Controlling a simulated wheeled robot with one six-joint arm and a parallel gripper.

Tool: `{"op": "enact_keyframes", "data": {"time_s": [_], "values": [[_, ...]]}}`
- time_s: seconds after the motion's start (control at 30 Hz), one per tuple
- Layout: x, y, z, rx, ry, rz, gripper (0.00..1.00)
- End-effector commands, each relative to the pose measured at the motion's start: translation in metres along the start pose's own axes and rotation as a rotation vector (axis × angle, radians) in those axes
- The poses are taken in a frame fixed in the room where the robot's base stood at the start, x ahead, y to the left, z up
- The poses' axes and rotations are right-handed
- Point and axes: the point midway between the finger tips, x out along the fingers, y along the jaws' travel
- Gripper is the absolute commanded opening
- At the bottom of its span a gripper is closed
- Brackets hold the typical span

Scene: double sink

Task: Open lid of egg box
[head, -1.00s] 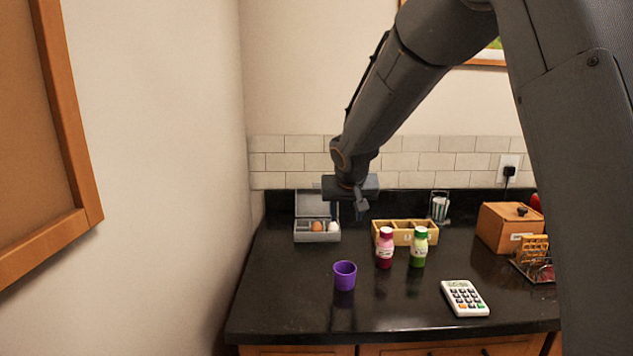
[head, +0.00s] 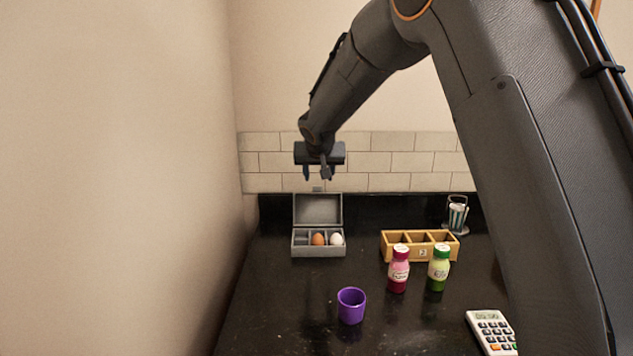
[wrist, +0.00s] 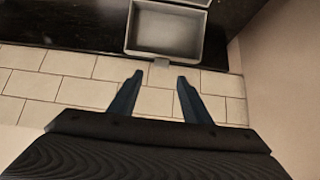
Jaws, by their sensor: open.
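The grey egg box (head: 318,251) stands on the black counter near the back wall. Its lid (head: 318,209) is raised and stands about upright at the back. A brown egg (head: 318,239) and a white egg (head: 336,239) sit in its compartments. My gripper (head: 319,176) is open and empty, above and apart from the raised lid. In the wrist view my gripper (wrist: 158,78) shows two spread fingers with nothing between them. The lid's inner side (wrist: 168,30) shows beyond the fingertips, with a small tab (wrist: 161,62) at its edge.
A purple cup (head: 351,306), a pink bottle (head: 398,270) and a green bottle (head: 438,268) stand to the right. A wooden divided box (head: 390,250), a glass holder (head: 456,214) and a calculator (head: 491,332) are farther right. The tiled wall (head: 390,160) is close behind.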

Motion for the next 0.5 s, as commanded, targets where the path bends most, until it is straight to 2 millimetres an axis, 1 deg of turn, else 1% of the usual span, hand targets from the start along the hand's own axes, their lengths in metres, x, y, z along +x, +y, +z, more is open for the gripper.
{"op": "enact_keyframes", "data": {"time_s": [0.17,0.3,0.5], "values": [[0.013,-0.005,0.002,-0.007,-0.003,-0.004,0.44],[0.032,-0.009,0.002,-0.008,-0.004,-0.006,0.44],[0.057,-0.008,0.002,-0.008,-0.002,-0.006,0.44]]}}
